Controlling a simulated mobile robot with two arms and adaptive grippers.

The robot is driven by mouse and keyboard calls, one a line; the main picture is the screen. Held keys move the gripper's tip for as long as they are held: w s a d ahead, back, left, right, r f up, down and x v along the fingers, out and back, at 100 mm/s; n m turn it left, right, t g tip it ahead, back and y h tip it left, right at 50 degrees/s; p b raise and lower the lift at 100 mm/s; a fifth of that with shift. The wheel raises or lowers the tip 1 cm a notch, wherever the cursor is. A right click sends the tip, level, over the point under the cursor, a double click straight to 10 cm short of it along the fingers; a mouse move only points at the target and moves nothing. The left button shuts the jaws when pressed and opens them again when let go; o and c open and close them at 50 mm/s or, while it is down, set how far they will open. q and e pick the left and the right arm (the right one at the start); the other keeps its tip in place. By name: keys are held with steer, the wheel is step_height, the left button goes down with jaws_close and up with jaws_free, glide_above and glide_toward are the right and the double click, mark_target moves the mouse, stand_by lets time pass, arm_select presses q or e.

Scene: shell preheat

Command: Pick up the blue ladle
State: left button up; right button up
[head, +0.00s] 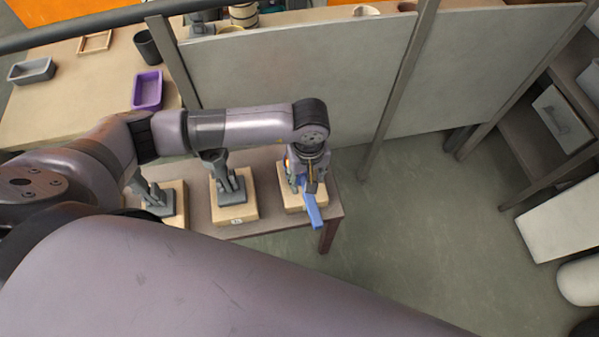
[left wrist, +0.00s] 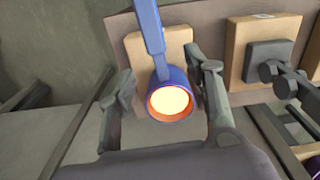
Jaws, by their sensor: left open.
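The blue ladle (head: 313,210) is at a pale wooden block (head: 292,204) at the right end of a small table; its handle sticks out towards the table's front edge. In the left wrist view the ladle's round blue cup (left wrist: 170,97) has an orange inside and a bright pale-yellow middle, and its handle runs up the picture. My left gripper (head: 307,182) is over the ladle and partly hides its cup. In the left wrist view its open fingers (left wrist: 160,75) stand on either side of the cup, with a gap at the left. My right gripper is not in view.
Two more wooden blocks with grey clamp-like fittings (head: 230,188) stand to the left on the same table (head: 262,180). A pale panel (head: 290,70) rises behind. A purple tray (head: 147,90) and dark cup (head: 147,46) are on another table.

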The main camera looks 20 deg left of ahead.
mark_target(308, 195)
arm_select(q)
step_height(308, 195, down, 4)
steer(key=shift+f, duration=0.1)
steer(key=shift+s+d+f+p, duration=0.1)
steer(key=shift+f+p, duration=0.1)
steer(key=shift+f, duration=0.75)
steer(key=shift+w+d+f+p, duration=0.1)
steer(key=shift+d+f+p, duration=0.05)
steer(key=shift+f, duration=0.8)
steer(key=shift+s+d+f+p, duration=0.1)
steer(key=shift+f+p, duration=0.1)
steer(key=shift+f, duration=0.75)
steer(key=shift+c, duration=0.4)
jaws_close()
steer(key=shift+r, duration=0.1)
